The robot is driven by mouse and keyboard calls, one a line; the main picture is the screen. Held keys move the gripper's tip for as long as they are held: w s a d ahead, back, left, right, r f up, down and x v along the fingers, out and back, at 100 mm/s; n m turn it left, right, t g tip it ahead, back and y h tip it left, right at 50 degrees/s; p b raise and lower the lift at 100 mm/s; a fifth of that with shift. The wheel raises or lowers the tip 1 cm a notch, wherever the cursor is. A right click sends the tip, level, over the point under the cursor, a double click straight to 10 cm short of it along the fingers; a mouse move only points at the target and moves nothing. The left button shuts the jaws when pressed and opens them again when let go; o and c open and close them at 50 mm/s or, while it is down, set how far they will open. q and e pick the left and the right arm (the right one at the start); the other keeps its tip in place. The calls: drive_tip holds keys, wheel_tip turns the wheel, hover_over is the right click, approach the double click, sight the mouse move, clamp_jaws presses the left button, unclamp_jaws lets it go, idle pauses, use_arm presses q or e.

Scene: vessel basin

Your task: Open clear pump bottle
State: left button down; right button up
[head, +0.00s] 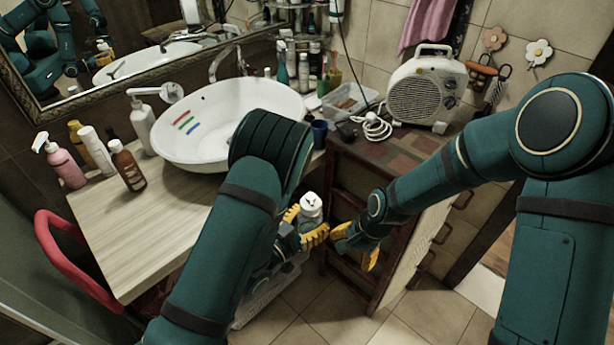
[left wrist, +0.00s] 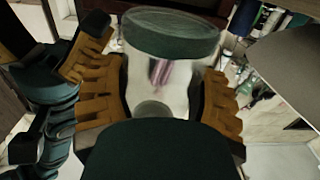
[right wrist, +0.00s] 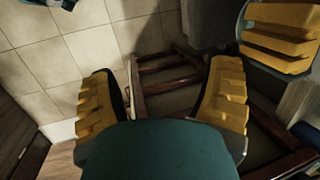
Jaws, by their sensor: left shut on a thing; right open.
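A clear bottle (left wrist: 160,85) with a white top (head: 311,203) is between the fingers of my left gripper (head: 304,225), held up in front of the counter. In the left wrist view its see-through body is gripped on both sides, and a dark greenish round end faces the top of the picture. I cannot tell how its top is set. My right gripper (head: 354,246) is open and empty, just right of the held bottle and apart from it. In the right wrist view nothing is between its fingers (right wrist: 162,100); a yellow finger of my left gripper (right wrist: 280,38) shows at the upper right.
A wooden counter (head: 165,222) carries a white basin (head: 205,145), a pink pump bottle (head: 62,162), a white pump bottle (head: 142,125) and a brown bottle (head: 127,168). A heater (head: 422,95) stands on a dark wooden cabinet beside my right arm. A red chair (head: 62,250) is at the left.

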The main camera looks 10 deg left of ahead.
sight(307, 196)
drive_tip(key=w+a+r+m+h, duration=0.1)
drive_tip(key=a+r+m, duration=0.2)
drive_tip(key=r, duration=0.3)
drive_tip(key=w+a+r+m+h, duration=0.1)
drive_tip(key=w+a+r+m, duration=0.1)
drive_tip(key=a+r, duration=0.2)
drive_tip(key=w+a+r+m+h, duration=0.1)
drive_tip(key=a+r+m, duration=0.2)
drive_tip(key=r, duration=0.5)
drive_tip(key=shift+w+a+r+m+g, duration=0.25)
drive_tip(key=shift+w+m+g, duration=0.05)
drive_tip(key=shift+w, duration=0.1)
drive_tip(key=shift+s+a+r, duration=0.1)
drive_tip(key=shift+a+r, duration=0.15)
drive_tip(key=shift+a, duration=0.05)
drive_tip(key=shift+m, duration=0.3)
drive_tip(key=shift+f, duration=3.85)
drive_tip(key=shift+c, duration=0.3)
drive_tip(key=c, duration=1.2)
drive_tip(key=n, duration=0.7)
drive_tip(key=shift+s+r, duration=0.1)
drive_tip(key=shift+c, duration=0.2)
drive_tip(key=o, duration=1.3)
